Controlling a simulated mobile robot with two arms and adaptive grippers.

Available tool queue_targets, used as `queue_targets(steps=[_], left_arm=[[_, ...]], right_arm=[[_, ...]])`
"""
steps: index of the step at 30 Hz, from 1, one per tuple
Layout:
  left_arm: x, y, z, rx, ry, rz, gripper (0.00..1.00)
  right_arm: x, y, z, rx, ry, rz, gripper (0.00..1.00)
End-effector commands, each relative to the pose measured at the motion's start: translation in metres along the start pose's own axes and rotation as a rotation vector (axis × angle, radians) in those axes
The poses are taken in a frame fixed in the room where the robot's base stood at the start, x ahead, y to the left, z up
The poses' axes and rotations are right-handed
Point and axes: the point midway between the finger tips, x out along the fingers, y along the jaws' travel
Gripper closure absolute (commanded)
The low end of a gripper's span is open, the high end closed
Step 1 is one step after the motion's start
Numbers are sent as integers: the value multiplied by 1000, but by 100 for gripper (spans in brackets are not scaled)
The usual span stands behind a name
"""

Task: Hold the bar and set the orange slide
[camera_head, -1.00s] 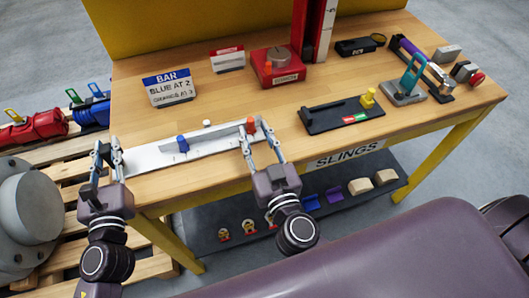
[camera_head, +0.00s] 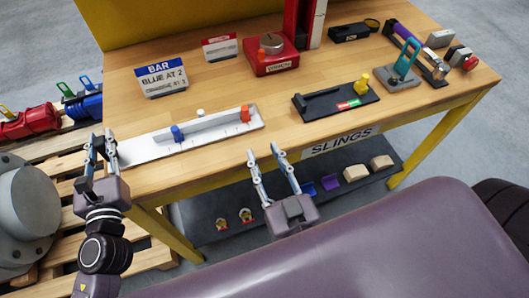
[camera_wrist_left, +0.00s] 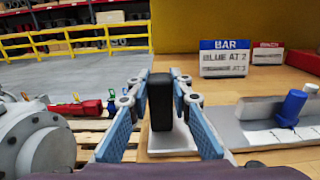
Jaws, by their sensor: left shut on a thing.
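The bar is a long pale plate (camera_head: 150,150) with a raised grey rail, lying near the front left edge of the table. A blue slide (camera_head: 177,133) sits left of the middle, and the orange slide (camera_head: 246,114) sits near the right end. My left gripper (camera_head: 101,150) is at the bar's left end, shut on an upright black block (camera_wrist_left: 161,103), seen between the fingers in the left wrist view. My right gripper (camera_head: 264,161) is open and empty, in front of the table edge, apart from the orange slide. The blue slide also shows in the left wrist view (camera_wrist_left: 290,108).
A sign (camera_head: 162,79) reads BAR, BLUE AT 2; its lower line is hard to read. Behind stand a red box (camera_head: 271,57) with a grey knob and a smaller red-white sign (camera_head: 220,47). A black tray (camera_head: 335,103) with a yellow piece lies to the right.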

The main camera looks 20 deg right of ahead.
Motion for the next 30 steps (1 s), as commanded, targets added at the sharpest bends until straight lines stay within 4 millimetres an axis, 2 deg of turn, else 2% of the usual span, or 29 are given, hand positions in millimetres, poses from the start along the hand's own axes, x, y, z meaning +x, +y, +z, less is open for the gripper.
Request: queue_targets(steps=[2,3,8,16,20,30], left_arm=[[0,0,2,-3,-4,0,100],[0,0,2,-3,-4,0,77],[0,0,2,-2,-3,0,61],[0,0,0,-1,-1,0,61],[-7,0,0,-2,1,0,61],[-58,0,-1,-2,3,1,61]], right_arm=[[0,0,0,0,0,0,68],[0,0,0,0,0,0,68],[0,0,0,0,0,0,68],[0,0,0,0,0,0,68],[0,0,0,0,0,0,68],[0,0,0,0,0,0,68]])
